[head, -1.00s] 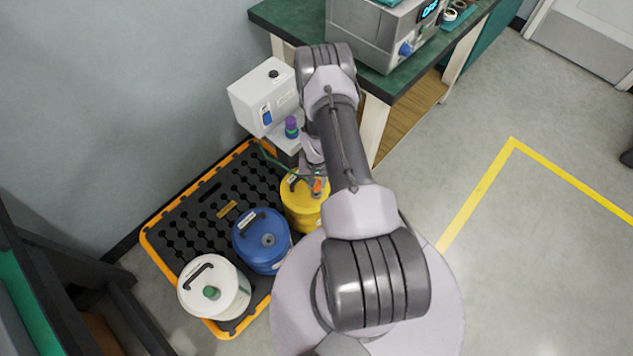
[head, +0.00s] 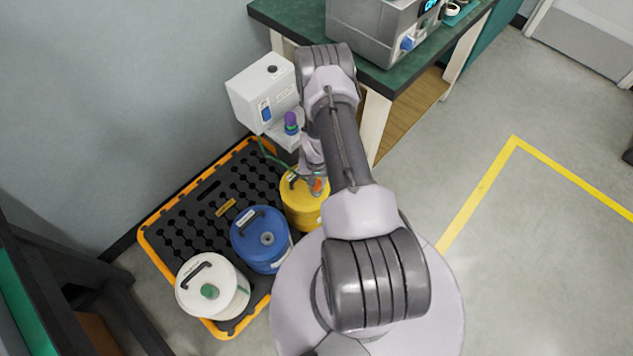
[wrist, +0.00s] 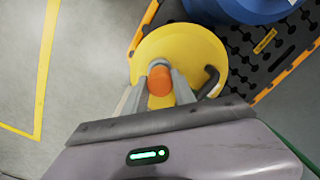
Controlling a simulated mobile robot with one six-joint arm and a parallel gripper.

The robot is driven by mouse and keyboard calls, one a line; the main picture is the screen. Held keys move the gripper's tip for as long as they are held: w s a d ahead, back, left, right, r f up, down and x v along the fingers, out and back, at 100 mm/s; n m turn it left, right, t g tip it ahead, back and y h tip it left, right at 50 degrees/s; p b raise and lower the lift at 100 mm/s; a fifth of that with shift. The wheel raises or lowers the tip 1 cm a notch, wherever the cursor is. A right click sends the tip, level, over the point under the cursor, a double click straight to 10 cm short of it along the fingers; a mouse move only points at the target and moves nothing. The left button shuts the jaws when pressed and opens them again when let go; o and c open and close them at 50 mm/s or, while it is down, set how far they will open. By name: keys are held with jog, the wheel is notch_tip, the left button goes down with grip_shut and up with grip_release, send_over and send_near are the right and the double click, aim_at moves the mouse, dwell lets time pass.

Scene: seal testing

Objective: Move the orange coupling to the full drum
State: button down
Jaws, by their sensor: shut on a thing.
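The orange coupling (wrist: 159,83) is between the two fingers of my gripper (wrist: 158,88), which is shut on it. In the head view the orange coupling (head: 317,186) shows as a small patch beside my arm, over the yellow drum (head: 297,207). The wrist view shows the yellow drum (wrist: 192,48) right behind the coupling; I cannot tell whether they touch. The white drum (head: 231,298) has a green coupling (head: 209,291) on top. I cannot tell from their looks which drum is full.
The drums stand on a black spill pallet (head: 195,224) with an orange rim, against the wall. A white box (head: 263,91) with a purple-and-green coupling (head: 291,123) is behind the yellow drum. A green-topped bench (head: 390,80) stands at the back. Open floor lies right.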

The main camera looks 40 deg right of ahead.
jog(key=shift+f, duration=0.15)
jog(key=c, duration=0.9)
grip_release()
jog(key=shift+c, duration=0.2)
notch_tip(320, 180, up, 18)
jog(key=p, duration=0.7)
jog(key=shift+f, duration=0.25)
